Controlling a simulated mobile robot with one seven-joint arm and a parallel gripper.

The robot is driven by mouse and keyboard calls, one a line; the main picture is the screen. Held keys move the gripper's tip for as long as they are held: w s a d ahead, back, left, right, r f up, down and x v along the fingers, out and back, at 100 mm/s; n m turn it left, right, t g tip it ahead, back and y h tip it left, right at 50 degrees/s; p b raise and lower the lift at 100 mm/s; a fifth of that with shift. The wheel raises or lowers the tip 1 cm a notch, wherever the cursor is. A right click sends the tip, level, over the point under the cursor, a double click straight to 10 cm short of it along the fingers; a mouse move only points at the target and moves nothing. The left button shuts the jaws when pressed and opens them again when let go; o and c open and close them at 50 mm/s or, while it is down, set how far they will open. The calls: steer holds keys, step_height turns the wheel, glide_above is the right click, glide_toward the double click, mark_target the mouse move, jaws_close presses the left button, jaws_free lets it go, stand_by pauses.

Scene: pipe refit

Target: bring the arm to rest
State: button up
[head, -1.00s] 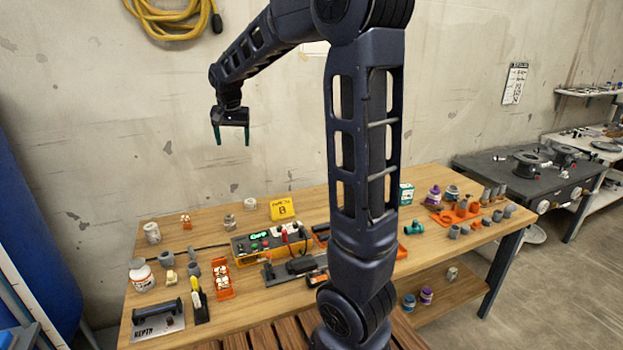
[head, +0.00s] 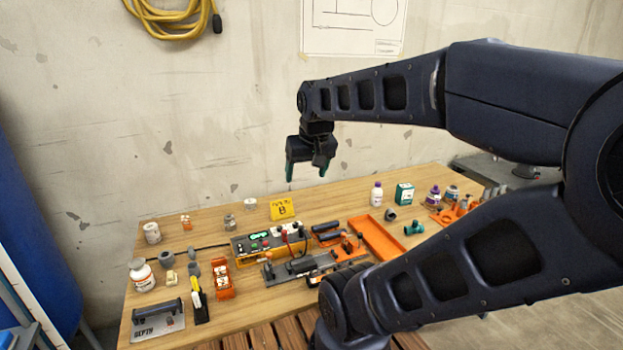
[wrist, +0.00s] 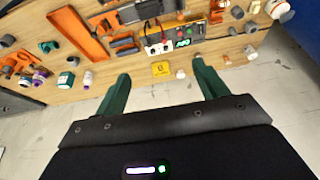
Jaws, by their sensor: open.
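My gripper (head: 307,172) hangs in the air above the back edge of the workbench, pointing down, its green fingers apart and empty. In the wrist view my gripper (wrist: 160,95) also shows spread fingers with nothing between them. The yellow card (wrist: 161,69) lies on the bench beyond the fingertips. My arm is folded across the right half of the head view, its upper links reaching from the right edge to the gripper.
The wooden workbench (head: 220,215) holds a control box (head: 268,243), an orange tray (head: 377,238), a white jar (head: 141,274), a teal fitting (head: 414,228) and several grey fittings. A concrete wall (head: 150,120) stands behind. The air around the gripper is clear.

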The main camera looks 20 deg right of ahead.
steer(key=shift+s+d+f, duration=0.1)
steer(key=shift+s+f, duration=0.2)
steer(key=shift+s, duration=0.25)
steer(key=shift+s+d+f, duration=0.1)
steer(key=shift+s+f, duration=0.2)
steer(key=shift+s, duration=0.25)
